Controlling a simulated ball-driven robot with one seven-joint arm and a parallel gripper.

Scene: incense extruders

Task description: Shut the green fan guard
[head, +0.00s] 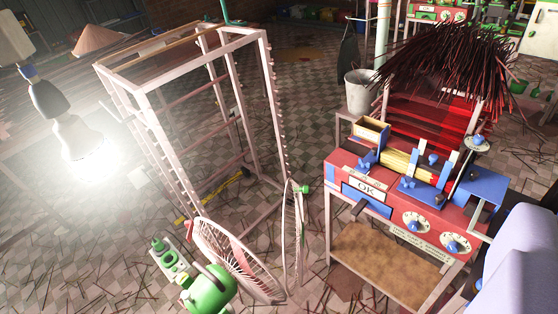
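A fan with a green motor body (208,291) stands at the bottom centre of the head view. Its pale round rear cage (236,262) faces right. The fan guard (292,238) is a thin pale wire ring seen nearly edge-on to the right of the cage. A small green knob (304,189) sticks out at its upper edge. The guard stands swung away from the cage, with a gap between them that narrows toward the bottom. The hinge is not clear.
A tall pale rack (152,128) stands behind the fan. A red and blue extruder machine (370,190) on a stand is to the right. A bright lamp (80,138) hangs at left. A grey bucket (359,92) stands behind the machine. Sticks litter the tiled floor.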

